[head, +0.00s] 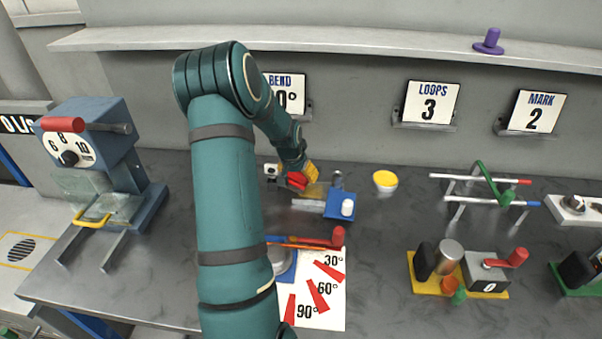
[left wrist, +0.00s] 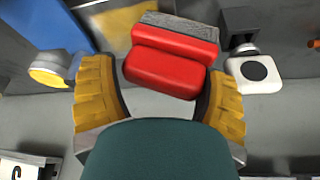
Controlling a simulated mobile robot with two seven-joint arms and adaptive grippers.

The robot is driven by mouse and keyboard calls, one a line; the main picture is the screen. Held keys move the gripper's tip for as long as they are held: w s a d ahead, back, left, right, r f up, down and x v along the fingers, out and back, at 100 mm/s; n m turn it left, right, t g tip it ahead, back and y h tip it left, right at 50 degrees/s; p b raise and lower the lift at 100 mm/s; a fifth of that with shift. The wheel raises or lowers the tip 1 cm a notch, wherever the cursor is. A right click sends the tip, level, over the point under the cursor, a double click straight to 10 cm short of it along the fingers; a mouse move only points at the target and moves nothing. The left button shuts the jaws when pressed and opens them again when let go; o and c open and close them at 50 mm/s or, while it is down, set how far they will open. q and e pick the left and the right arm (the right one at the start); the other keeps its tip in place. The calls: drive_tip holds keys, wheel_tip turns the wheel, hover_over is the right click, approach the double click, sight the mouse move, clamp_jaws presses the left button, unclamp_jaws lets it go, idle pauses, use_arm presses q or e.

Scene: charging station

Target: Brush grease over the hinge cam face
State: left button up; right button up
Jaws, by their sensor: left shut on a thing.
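My left gripper (head: 303,177) is at the back middle of the bench, by the small blue fixture. In the left wrist view its two yellow pads (left wrist: 160,100) are either side of a red brush (left wrist: 168,72) with a grey bristle edge, and are shut on it. The brush also shows red in the head view (head: 297,180). The hinge seems to be the yellow plate (head: 316,190) and metal parts beside the blue block (head: 338,211); I cannot make out the cam face. A white pot with yellow grease (head: 385,181) stands to the right. My right gripper is out of view.
A white cylinder (head: 347,207) stands on the blue block. A bending board with angle marks (head: 330,312) lies in front. A wire rack (head: 480,200) and a yellow-based device (head: 429,290) stand right. A blue machine (head: 98,140) stands left.

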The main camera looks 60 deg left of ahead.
use_arm(q)
drive_tip(key=shift+w+d+f+b, duration=0.1)
drive_tip(key=shift+w+d+b, duration=0.15)
drive_tip(key=shift+w+d, duration=0.85)
drive_tip(key=shift+w+d+b, duration=0.25)
drive_tip(key=shift+w+d, duration=0.6)
drive_tip(key=shift+w, duration=0.45)
drive_tip(key=shift+w+d, duration=0.4)
drive_tip(key=shift+w, duration=0.05)
drive_tip(key=shift+w+d+r, duration=0.15)
drive_tip(key=shift+d+r, duration=0.05)
drive_tip(key=shift+s+a, duration=0.6)
drive_tip(key=shift+s, duration=0.05)
drive_tip(key=shift+s+a+r, duration=0.15)
drive_tip(key=shift+s+a, duration=0.85)
drive_tip(key=shift+s, duration=0.15)
drive_tip(key=shift+s+a+r, duration=0.1)
drive_tip(key=shift+s+a, duration=0.9)
drive_tip(key=shift+s, duration=0.1)
drive_tip(key=shift+c, duration=0.3)
